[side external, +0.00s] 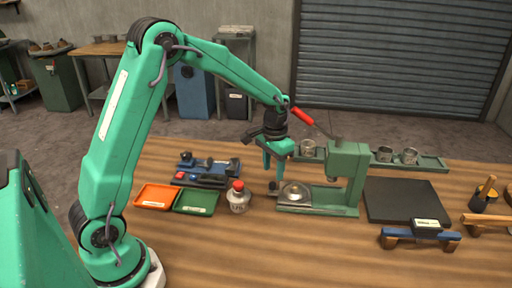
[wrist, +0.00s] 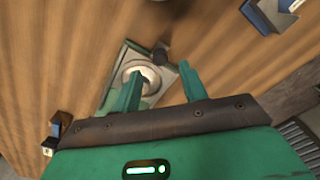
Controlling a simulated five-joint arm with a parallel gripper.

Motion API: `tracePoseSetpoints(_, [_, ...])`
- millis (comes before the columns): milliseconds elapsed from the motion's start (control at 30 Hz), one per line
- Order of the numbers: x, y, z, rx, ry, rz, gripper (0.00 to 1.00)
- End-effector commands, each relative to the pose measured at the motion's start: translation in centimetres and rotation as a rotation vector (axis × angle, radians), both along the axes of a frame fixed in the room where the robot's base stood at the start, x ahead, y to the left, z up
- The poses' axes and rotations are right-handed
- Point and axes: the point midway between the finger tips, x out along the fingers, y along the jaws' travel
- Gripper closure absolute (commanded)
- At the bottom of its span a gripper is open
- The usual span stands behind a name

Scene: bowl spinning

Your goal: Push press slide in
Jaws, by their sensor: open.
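The green press (side external: 347,168) stands on the wooden table with its red lever (side external: 303,116) raised to the left. Its slide lies to the left of the press body and carries a round metal disc (side external: 294,192), which also shows in the wrist view (wrist: 150,74). A dark knob (side external: 273,186) is at the slide's outer end, and it also shows in the wrist view (wrist: 160,50). My gripper (side external: 275,172) is open and empty, pointing down just above the slide's outer end. In the wrist view my gripper (wrist: 160,70) has its fingers apart, the left one covering part of the disc.
An orange tray (side external: 156,196), a green tray (side external: 197,201) and a red-capped bottle (side external: 238,197) stand left of the press. A rail with metal cups (side external: 409,155) runs behind. A black mat (side external: 405,200) and a blue stand (side external: 422,235) are at the right.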

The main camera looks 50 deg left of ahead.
Motion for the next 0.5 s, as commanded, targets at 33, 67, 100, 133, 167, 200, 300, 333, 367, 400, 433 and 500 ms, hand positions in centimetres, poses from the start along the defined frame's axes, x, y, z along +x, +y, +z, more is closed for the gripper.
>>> tracePoseSetpoints(33, [-0.1, 0.0, -0.8, 0.0, 0.004, 0.0, 0.57])
tracePoseSetpoints(67, [0.0, 0.0, -1.1, 0.0, 0.003, 0.0, 0.57])
tracePoseSetpoints(100, [0.0, 0.0, -1.6, 0.0, 0.003, 0.0, 0.57])
tracePoseSetpoints(133, [0.0, 0.0, -2.0, 0.0, 0.004, 0.0, 0.57])
tracePoseSetpoints(167, [0.0, 0.0, -2.4, 0.0, 0.003, 0.0, 0.57])
tracePoseSetpoints(200, [-0.1, 0.0, -2.8, 0.0, 0.003, 0.0, 0.57])
tracePoseSetpoints(300, [0.0, 0.0, -3.8, 0.0, 0.002, 0.001, 0.57])
tracePoseSetpoints(333, [0.0, 0.0, -4.1, 0.0, 0.003, 0.001, 0.57])
tracePoseSetpoints(367, [0.0, 0.0, -4.3, 0.0, 0.003, 0.001, 0.57])
tracePoseSetpoints(400, [0.0, 0.0, -4.5, 0.0, 0.002, 0.001, 0.57])
tracePoseSetpoints(433, [0.0, 0.0, -4.6, 0.0, 0.001, 0.001, 0.57])
tracePoseSetpoints(500, [0.0, 0.0, -4.8, 0.0, 0.0, 0.001, 0.57])
